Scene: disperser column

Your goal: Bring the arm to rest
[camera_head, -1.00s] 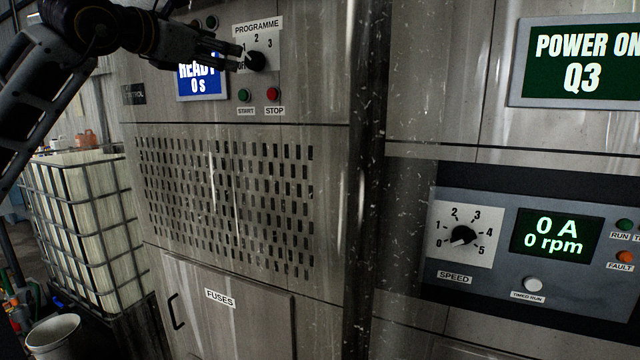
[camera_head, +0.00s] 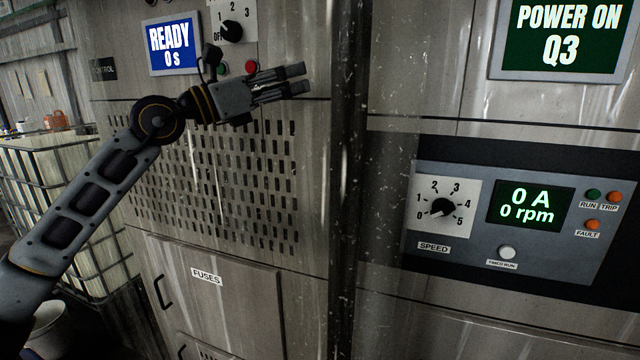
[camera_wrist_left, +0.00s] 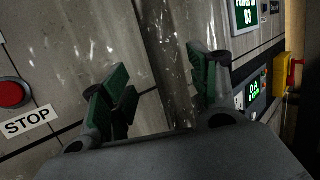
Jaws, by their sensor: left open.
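My left gripper (camera_head: 300,79) is open and empty in the head view, in front of the control cabinet and pointing right. It is just below and right of the programme knob (camera_head: 231,32) and hides part of the labels under the buttons. In the left wrist view its two green-padded fingers (camera_wrist_left: 165,90) stand apart with nothing between them. My left arm (camera_head: 85,205) comes in from the lower left across the perforated panel. The red stop button (camera_head: 253,68) shows beside the gripper, and it also shows in the left wrist view (camera_wrist_left: 12,93). My right gripper is not in view.
The blue display (camera_head: 172,44) reads READY 0 s. The speed knob (camera_head: 443,208) points near 0, and the drive display (camera_head: 530,205) reads 0 A, 0 rpm. The green display (camera_head: 566,35) reads POWER ON Q3. A caged tank (camera_head: 50,165) and a bucket (camera_head: 50,325) stand at left.

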